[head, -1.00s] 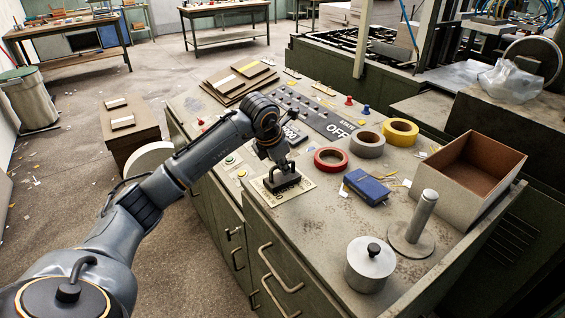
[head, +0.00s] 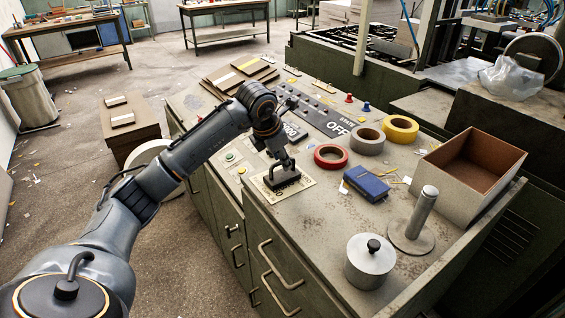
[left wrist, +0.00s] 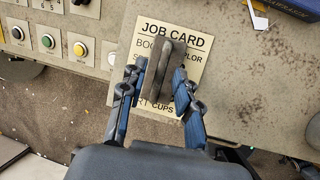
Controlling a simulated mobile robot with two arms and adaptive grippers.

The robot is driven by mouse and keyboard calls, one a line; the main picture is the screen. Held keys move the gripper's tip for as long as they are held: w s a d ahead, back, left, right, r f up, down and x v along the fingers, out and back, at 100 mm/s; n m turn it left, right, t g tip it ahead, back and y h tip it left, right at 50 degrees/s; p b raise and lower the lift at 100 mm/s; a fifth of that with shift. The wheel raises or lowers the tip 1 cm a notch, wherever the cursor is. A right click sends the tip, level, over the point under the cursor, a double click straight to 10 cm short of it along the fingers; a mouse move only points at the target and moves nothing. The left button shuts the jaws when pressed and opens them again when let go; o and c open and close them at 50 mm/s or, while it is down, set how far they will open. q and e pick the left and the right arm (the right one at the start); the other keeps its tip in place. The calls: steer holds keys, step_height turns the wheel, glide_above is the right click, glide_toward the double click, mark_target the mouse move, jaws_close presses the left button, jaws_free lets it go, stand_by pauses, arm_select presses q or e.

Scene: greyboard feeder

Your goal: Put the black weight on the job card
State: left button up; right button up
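The black weight (head: 283,181), a dark block with a handle, sits on the cream job card (head: 305,184) near the front left of the console top. In the left wrist view the weight (left wrist: 163,78) covers the middle of the printed card (left wrist: 186,28). My left gripper (head: 284,163) is just above the weight. In the left wrist view its two blue-padded fingers (left wrist: 158,72) stand apart on either side of the weight's handle, with a visible gap, so it looks open. My right gripper is not in view.
A red tape roll (head: 331,157), a blue box (head: 366,184), a lidded metal pot (head: 370,262), a metal post on a round base (head: 413,238) and an open box (head: 466,180) stand to the right. Push buttons (left wrist: 46,41) lie left of the card.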

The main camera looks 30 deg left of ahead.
arm_select(q)
steer(key=b+v, duration=0.1)
steer(key=v, duration=0.9)
steer(key=shift+f, duration=0.1)
stand_by(1.0)
stand_by(1.0)
